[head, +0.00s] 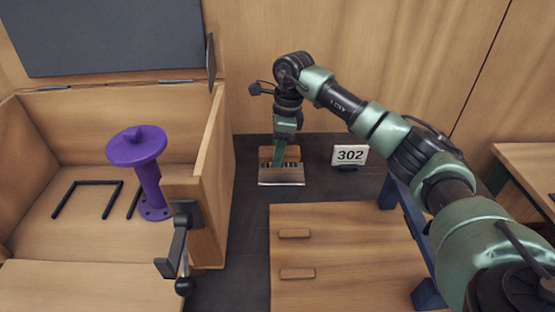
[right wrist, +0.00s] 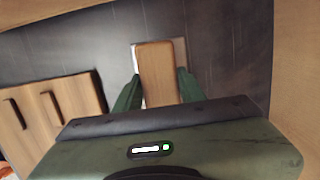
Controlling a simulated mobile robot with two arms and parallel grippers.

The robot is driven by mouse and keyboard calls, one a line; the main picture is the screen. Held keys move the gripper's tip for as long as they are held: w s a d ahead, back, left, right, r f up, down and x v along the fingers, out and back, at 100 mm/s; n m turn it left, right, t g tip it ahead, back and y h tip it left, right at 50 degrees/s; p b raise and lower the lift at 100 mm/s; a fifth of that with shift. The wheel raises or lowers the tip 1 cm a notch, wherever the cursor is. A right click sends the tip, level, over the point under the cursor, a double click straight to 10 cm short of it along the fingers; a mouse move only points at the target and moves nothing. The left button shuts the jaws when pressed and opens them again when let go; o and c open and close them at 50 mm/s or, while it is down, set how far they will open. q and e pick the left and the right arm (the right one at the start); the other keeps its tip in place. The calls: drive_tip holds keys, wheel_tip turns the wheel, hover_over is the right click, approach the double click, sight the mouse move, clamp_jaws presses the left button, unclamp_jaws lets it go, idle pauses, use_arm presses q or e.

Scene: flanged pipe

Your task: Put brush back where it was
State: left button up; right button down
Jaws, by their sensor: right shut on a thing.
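In the right wrist view, the brush's wooden body (right wrist: 156,72) sits between the two green fingers (right wrist: 155,88). A pale flat piece (head: 282,177) lies right at the brush's lower front; I cannot tell if they touch. My left gripper is not in view.
A sign reading 302 (head: 350,155) stands just right of the brush. The wooden box (head: 212,165) on the left holds a purple flanged pipe (head: 148,185) and black handles (head: 87,184). The low table (head: 350,245) with wooden grips is in front. A wood wall (head: 350,60) is behind.

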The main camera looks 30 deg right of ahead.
wheel_tip(320, 180, down, 3)
drive_tip(key=shift+r, duration=0.1)
drive_tip(key=shift+f, duration=0.3)
drive_tip(key=c, duration=0.9)
unclamp_jaws()
drive_tip(key=shift+f, duration=0.1)
drive_tip(key=shift+o, duration=0.2)
